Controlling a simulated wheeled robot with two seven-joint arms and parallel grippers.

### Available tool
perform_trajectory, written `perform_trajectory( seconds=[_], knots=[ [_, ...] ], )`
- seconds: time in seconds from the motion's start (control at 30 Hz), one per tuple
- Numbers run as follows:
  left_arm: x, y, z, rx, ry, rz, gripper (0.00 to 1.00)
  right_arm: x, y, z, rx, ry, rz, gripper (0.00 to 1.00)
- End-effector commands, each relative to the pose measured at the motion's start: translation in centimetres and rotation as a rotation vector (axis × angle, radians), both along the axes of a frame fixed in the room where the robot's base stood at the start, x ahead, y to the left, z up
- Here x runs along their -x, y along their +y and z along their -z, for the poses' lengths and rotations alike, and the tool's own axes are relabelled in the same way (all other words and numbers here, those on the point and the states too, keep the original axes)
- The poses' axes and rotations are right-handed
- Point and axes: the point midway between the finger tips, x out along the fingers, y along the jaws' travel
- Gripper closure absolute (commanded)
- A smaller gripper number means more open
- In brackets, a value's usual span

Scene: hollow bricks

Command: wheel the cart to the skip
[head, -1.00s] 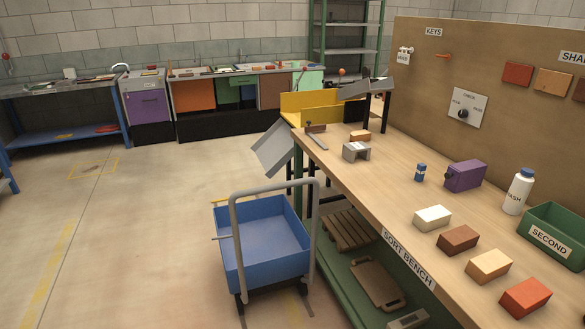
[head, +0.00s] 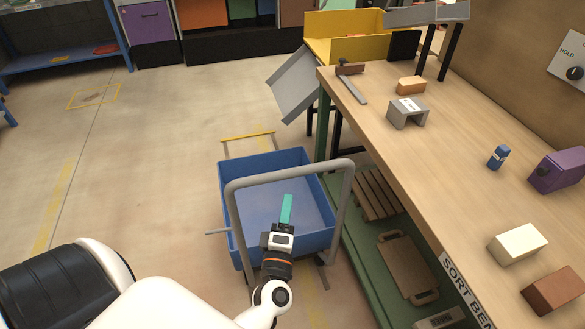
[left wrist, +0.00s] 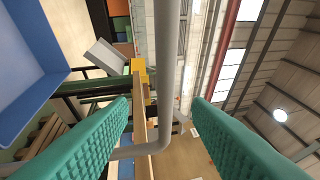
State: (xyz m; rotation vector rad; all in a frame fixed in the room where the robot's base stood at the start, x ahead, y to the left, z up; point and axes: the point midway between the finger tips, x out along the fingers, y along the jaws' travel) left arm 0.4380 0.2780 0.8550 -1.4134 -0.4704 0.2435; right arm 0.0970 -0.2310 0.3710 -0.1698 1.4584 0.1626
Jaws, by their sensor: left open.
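The cart is a blue tub (head: 265,165) on a dark frame, standing on the floor left of the bench. Its grey tubular handle (head: 292,171) rises on the near side. My left gripper (head: 287,208) has teal fingers and shows in front of the cart, just below the handle's top bar in the picture. In the left wrist view, the open fingers (left wrist: 161,103) lie either side of the grey handle bar (left wrist: 167,60); I cannot tell whether the bar is between them or beyond. The blue tub (left wrist: 30,70) shows at left there. My right gripper is out of view.
The sort bench (head: 400,160) runs along the right, with bricks on top and a green lower shelf. A yellow bin (head: 345,35) and a grey tilted chute (head: 292,82) stand at its far end. The floor (head: 130,170) at left is clear.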

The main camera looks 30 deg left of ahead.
Motion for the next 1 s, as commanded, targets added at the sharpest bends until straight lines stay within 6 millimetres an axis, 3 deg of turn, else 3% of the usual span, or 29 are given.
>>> perform_trajectory(
  seconds=[0.17, 0.33, 0.6, 0.8, 1.0],
  knots=[
    [-1.7, 1.1, -1.0, 0.01, -0.017, -0.009, 0.55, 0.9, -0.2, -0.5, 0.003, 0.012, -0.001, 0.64],
    [-4.8, 2.6, -1.7, 0.008, -0.017, -0.008, 0.55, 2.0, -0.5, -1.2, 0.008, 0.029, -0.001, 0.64],
    [-8.9, 4.7, -2.4, 0.006, -0.013, -0.006, 0.55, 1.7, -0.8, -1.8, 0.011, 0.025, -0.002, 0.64],
    [-10.3, 5.3, -2.5, 0.007, -0.012, -0.005, 0.55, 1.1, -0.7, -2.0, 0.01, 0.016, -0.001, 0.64],
    [-10.4, 5.4, -2.5, 0.007, -0.011, -0.006, 0.55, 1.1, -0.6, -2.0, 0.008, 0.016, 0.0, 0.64]
  ],
)
